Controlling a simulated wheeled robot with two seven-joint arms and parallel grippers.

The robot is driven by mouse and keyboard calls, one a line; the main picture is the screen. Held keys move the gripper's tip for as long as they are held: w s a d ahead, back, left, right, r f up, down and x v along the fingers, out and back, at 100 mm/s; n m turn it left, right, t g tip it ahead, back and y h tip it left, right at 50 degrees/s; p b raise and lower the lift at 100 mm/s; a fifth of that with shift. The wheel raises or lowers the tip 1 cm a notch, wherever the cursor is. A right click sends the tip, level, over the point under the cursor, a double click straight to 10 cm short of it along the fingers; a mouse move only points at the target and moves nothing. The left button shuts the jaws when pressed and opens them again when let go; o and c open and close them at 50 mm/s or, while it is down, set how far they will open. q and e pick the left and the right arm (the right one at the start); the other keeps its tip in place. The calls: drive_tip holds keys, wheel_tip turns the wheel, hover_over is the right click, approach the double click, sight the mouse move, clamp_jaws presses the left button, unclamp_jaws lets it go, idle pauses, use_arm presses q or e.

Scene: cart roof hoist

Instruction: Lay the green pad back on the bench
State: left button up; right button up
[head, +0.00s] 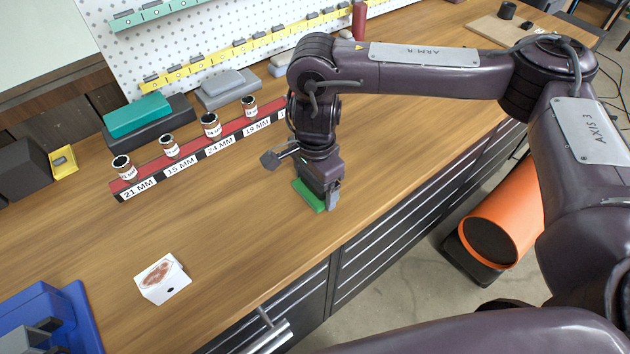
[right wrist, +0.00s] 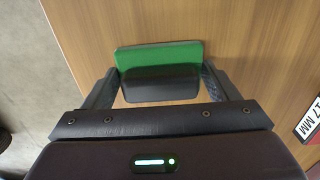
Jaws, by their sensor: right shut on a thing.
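The green pad (head: 308,195) is at my right gripper (head: 328,192), near the front edge of the wooden bench (head: 240,215). In the right wrist view, the pad is a flat green piece (right wrist: 180,52) with a dark grey block on it. The fingers of my right gripper (right wrist: 160,80) are on either side of that block and shut on it. The pad is low over the bench or touching it; I cannot tell which. The gripper hides part of the pad in the head view. My left gripper is not in view.
A red labelled rack (head: 190,158) with several small jars runs behind the gripper. A white box (head: 162,279) stands at front left, near a blue object (head: 85,318). Teal (head: 138,115) and grey (head: 222,84) blocks lie farther back. The bench around the pad is clear.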

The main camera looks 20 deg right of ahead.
drive_tip(key=shift+f, duration=0.2)
drive_tip(key=o, duration=0.9)
drive_tip(key=shift+r, duration=0.45)
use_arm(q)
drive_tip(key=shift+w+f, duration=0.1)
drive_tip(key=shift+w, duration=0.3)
use_arm(e)
wheel_tip(320, 180, up, 12)
drive_tip(key=shift+f, duration=0.2)
